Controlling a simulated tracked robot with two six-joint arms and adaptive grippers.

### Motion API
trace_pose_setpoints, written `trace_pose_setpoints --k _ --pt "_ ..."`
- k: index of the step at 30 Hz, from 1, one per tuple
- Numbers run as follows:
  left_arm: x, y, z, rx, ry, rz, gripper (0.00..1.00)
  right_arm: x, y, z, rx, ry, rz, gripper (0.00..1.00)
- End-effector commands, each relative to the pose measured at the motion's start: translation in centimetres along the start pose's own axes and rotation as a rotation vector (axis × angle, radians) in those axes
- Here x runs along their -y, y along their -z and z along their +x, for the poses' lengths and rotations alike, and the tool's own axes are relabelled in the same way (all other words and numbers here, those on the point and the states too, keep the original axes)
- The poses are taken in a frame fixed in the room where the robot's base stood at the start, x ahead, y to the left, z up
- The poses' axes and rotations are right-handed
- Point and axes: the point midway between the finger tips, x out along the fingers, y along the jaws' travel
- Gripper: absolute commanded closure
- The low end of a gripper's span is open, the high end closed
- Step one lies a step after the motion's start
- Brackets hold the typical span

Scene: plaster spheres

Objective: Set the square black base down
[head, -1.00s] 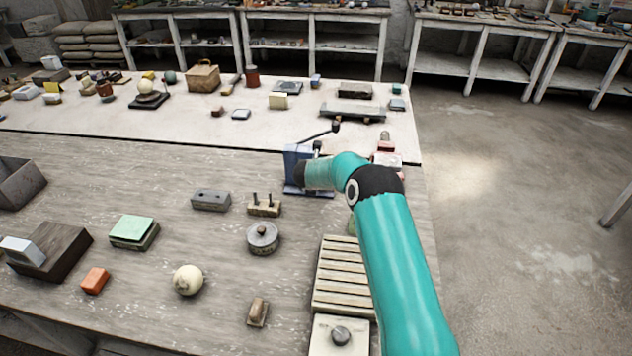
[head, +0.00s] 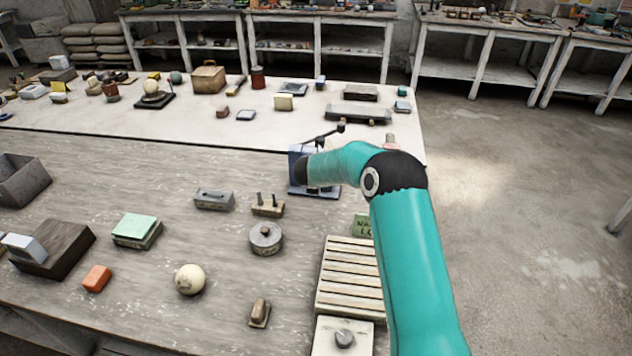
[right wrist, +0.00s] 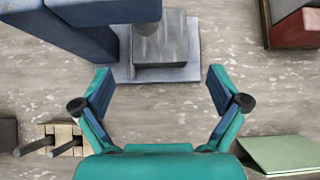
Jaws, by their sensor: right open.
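A flat black base (head: 168,103) carries a pale sphere (head: 152,86) and rests on the white far part of the table in the head view. I cannot tell surely that it is the task's base. My right arm reaches to a blue-grey device (head: 297,160); its gripper is hidden in the head view. In the right wrist view my right gripper (right wrist: 161,92) is open and empty, its fingers apart in front of the device's pale plate (right wrist: 190,70). My left gripper is not in view.
A slatted wooden rack (head: 350,275), a round grey tin (head: 265,238), a two-peg block (head: 267,206) and a loose pale sphere (head: 190,279) stand nearby. A green block (right wrist: 280,153) lies right of my right gripper. The table's right edge is close to my arm.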

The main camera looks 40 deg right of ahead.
Motion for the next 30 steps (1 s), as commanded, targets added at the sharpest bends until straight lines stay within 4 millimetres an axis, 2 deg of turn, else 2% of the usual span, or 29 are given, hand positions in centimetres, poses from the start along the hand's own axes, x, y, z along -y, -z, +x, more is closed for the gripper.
trace_pose_setpoints --k 3,6,12,30 --pt "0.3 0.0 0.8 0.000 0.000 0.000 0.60 0.0 0.0 -2.5 0.002 -0.002 0.000 0.03" --pt "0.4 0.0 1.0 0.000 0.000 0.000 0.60 0.0 0.1 -4.3 0.002 -0.002 -0.001 0.03" --pt "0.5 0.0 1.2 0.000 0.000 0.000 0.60 0.0 0.0 -6.3 0.000 -0.001 0.000 0.03" --pt "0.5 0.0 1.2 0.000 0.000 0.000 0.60 0.1 0.0 -6.6 0.000 0.001 0.000 0.03"
